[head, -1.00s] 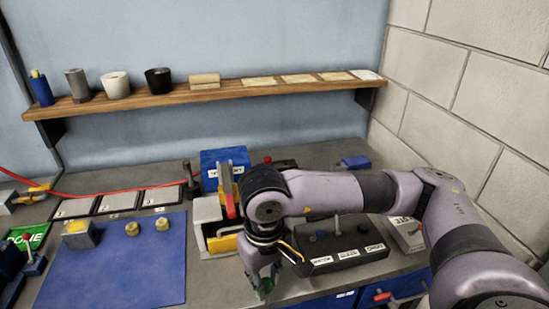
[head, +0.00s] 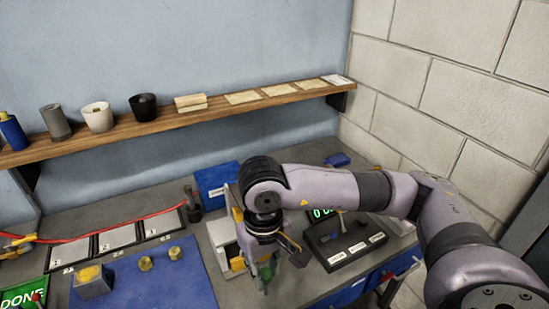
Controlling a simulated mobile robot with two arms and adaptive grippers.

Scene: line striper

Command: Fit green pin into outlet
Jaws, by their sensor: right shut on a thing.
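My right gripper (head: 263,281) is low over the front of the bench, between the blue mat and the black control box. It is shut on the green pin (head: 265,270), which shows only partly between the fingers. The pin's lower end is hard to make out. A light grey machine (head: 223,236) with yellow parts stands just behind and left of the gripper, partly covered by my right arm. I cannot make out the outlet. My left gripper is not in view.
The black control box (head: 345,240) with labels and a lit green display (head: 320,212) stands right of the gripper. The blue mat (head: 150,290) holds two brass nuts (head: 175,253) and a yellow-topped block (head: 92,281). A shelf (head: 240,107) with cups runs along the wall.

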